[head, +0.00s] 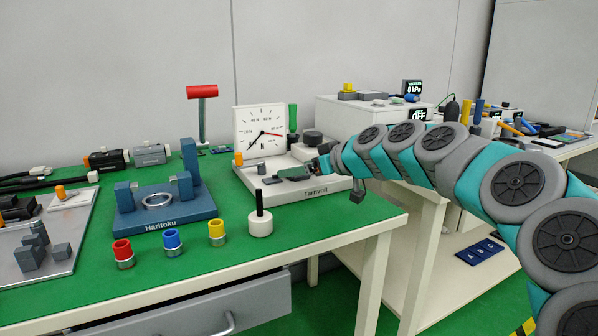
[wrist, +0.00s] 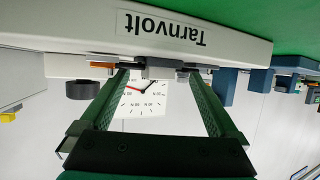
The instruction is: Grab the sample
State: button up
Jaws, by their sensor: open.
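The Tarnvolt tester, with a white base (head: 318,193) and an upright dial (head: 261,130), stands at the right end of the green bench. My gripper (head: 285,177) reaches over its base from the right, partly hidden by my arm. In the wrist view, which is upside down, my gripper (wrist: 158,74) is open. Its two green fingers stand apart with a small grey block (wrist: 165,68) between their tips, in front of the base. This block may be the sample; I cannot tell for sure, nor whether a finger touches it.
The blue Haritoku fixture (head: 165,209) stands left of the tester. Red (head: 122,252), blue (head: 172,239) and yellow (head: 217,232) ringed cups and a white cylinder with a black rod (head: 260,222) line the front. A dark round knob (head: 312,137) stands behind the gripper.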

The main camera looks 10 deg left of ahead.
grip_shut()
dwell(0.8)
